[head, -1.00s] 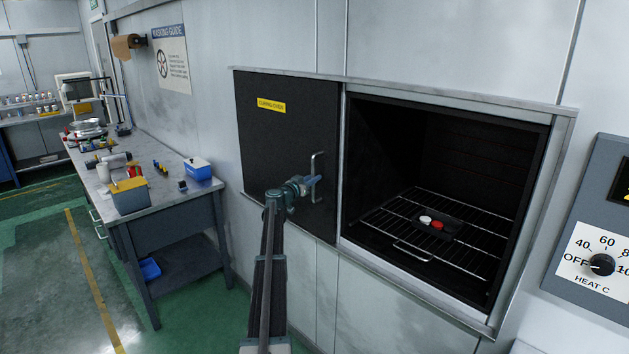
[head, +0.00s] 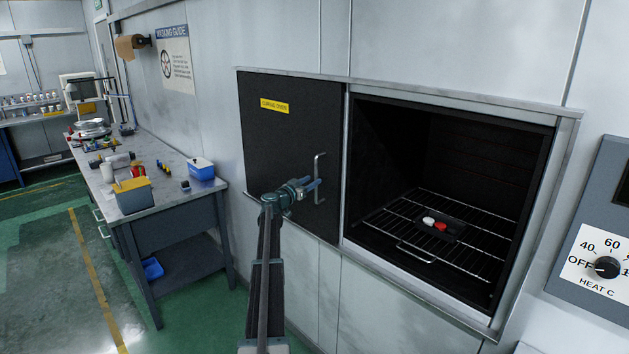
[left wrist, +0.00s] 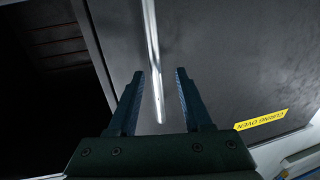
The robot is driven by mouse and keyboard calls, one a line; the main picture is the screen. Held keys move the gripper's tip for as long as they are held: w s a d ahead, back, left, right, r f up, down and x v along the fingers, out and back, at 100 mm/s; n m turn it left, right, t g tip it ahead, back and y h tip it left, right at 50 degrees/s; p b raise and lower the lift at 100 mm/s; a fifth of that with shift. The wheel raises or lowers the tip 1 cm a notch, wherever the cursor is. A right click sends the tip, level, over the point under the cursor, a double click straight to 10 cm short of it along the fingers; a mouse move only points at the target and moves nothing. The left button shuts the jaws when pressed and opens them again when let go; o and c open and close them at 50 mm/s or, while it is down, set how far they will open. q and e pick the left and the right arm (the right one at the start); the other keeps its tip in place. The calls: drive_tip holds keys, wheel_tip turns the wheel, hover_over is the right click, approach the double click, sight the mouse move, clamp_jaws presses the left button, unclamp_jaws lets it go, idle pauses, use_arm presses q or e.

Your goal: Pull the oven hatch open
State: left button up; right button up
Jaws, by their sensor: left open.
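The dark oven hatch (head: 285,150) with a yellow label stands to the left of the oven opening (head: 450,190), which is uncovered. Its upright metal handle (head: 319,165) is near the hatch's right edge. My left gripper (head: 316,184) is at the lower part of the handle. In the left wrist view, the left gripper (left wrist: 159,78) is open, and the handle (left wrist: 153,60) shows between its two fingers, with a gap on each side. The hatch (left wrist: 225,60) fills the background there. My right gripper is not in view.
Inside the oven, a wire rack (head: 480,262) carries a dark tray (head: 455,229) with a white and a red piece. A heat control panel (head: 600,230) is on the wall at right. A workbench (head: 175,195) with several items stands at left.

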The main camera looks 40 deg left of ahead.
use_arm(q)
drive_tip(key=s+d, duration=0.1)
drive_tip(key=s, duration=0.9)
drive_tip(key=shift+s+d, duration=0.25)
drive_tip(key=shift+d, duration=0.05)
